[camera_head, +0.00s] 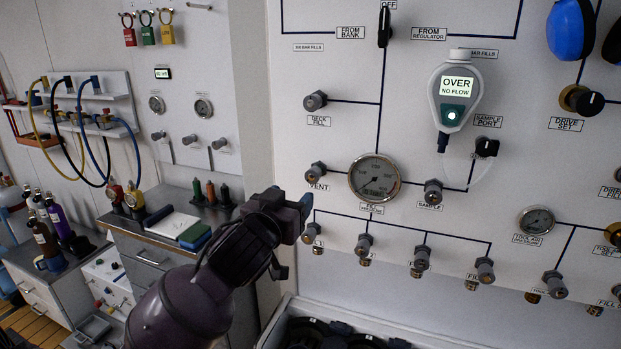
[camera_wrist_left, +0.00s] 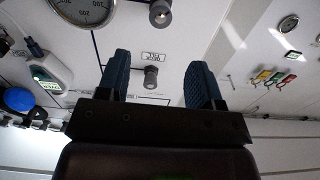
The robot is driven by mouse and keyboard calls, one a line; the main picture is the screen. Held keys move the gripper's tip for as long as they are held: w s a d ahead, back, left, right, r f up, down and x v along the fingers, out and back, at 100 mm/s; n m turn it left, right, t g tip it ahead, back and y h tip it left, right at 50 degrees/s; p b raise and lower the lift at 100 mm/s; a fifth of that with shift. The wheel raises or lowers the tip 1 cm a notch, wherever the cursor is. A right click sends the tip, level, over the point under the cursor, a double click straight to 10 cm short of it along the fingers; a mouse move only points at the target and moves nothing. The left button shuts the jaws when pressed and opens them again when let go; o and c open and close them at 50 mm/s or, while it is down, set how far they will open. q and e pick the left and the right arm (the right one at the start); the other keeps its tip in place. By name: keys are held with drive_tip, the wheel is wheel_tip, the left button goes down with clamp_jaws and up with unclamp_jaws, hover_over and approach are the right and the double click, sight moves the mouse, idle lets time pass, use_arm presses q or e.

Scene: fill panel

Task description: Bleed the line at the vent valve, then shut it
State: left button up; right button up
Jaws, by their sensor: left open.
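The vent valve (camera_head: 316,170) is a small grey knob above the VENT label on the white panel, left of the large round gauge (camera_head: 374,178). My left gripper (camera_head: 304,208) is in front of the panel, just below and left of the vent valve in the head view, apart from it. In the left wrist view, which looks upside down, both blue fingers (camera_wrist_left: 158,82) are spread with nothing held. The deck fill knob (camera_wrist_left: 150,78) shows between them, and the vent knob (camera_wrist_left: 160,12) is at the top edge. The handheld meter (camera_head: 457,90) reads OVER, NO FLOW. My right gripper is out of view.
Other knobs stick out nearby: deck fill (camera_head: 315,101) above, sample (camera_head: 433,191) to the right, and a row of fill valves (camera_head: 364,244) below. A dark-filled bin (camera_head: 283,318) stands under the panel. A grey counter (camera_head: 150,228) with bottles is at left.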

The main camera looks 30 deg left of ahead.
sight(311, 176)
use_arm(q)
drive_tip(key=x, duration=0.9)
drive_tip(key=shift+w+a+p, duration=0.1)
drive_tip(key=shift+w+p, duration=0.15)
drive_tip(key=shift+p, duration=0.1)
drive_tip(key=shift+w+a, duration=0.2)
drive_tip(key=shift+w, duration=0.45)
